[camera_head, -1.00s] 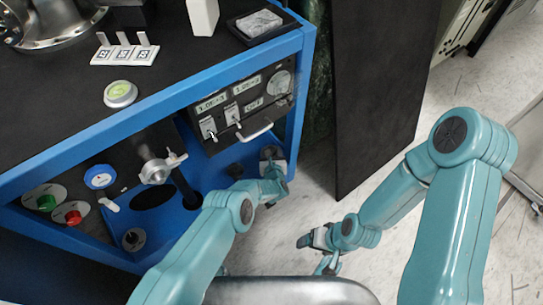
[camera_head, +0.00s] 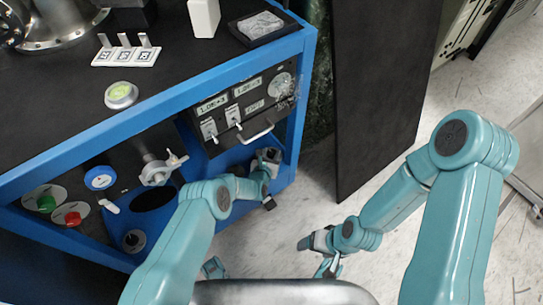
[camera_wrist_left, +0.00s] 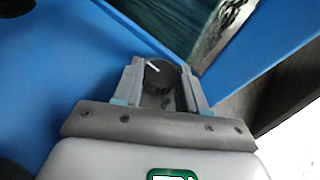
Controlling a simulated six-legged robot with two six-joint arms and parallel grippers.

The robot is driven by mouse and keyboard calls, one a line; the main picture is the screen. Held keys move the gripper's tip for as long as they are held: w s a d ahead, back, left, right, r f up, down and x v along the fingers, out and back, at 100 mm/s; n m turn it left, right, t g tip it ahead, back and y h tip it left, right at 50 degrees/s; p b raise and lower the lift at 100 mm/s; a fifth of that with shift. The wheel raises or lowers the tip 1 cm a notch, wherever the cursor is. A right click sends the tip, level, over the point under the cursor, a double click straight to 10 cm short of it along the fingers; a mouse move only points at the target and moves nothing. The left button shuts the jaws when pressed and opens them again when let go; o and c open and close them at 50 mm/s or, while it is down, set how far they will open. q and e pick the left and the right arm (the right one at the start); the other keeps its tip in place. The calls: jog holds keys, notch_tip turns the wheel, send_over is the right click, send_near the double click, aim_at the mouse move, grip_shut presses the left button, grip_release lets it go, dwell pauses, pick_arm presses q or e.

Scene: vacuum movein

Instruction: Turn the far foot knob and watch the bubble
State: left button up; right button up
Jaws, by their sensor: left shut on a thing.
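The far foot knob is a black round knob with a white line on top. In the left wrist view this knob (camera_wrist_left: 160,74) sits between the two grey fingers of my left gripper (camera_wrist_left: 166,84), which is shut on it. In the head view my left gripper (camera_head: 268,160) is at the blue frame's right corner, and it mostly hides the knob there. The round bubble level (camera_head: 121,95), with a yellow-green face, lies on the dark top; its bubble is too small to place. My right gripper (camera_head: 324,255) hangs apart over the floor; its finger gap is unclear.
A control panel (camera_head: 245,105) with switches and a handle is just above my left gripper. Another black knob (camera_head: 134,240) is at the lower left, near green and red buttons. A dark upright slab (camera_head: 385,100) stands right of the blue frame. Pale floor (camera_head: 465,95) lies beyond.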

pick_arm(q)
jog(key=shift+w+m+h, duration=0.1)
jog(key=shift+m+h, duration=0.3)
jog(key=shift+h, duration=0.1)
jog(key=o, duration=0.8)
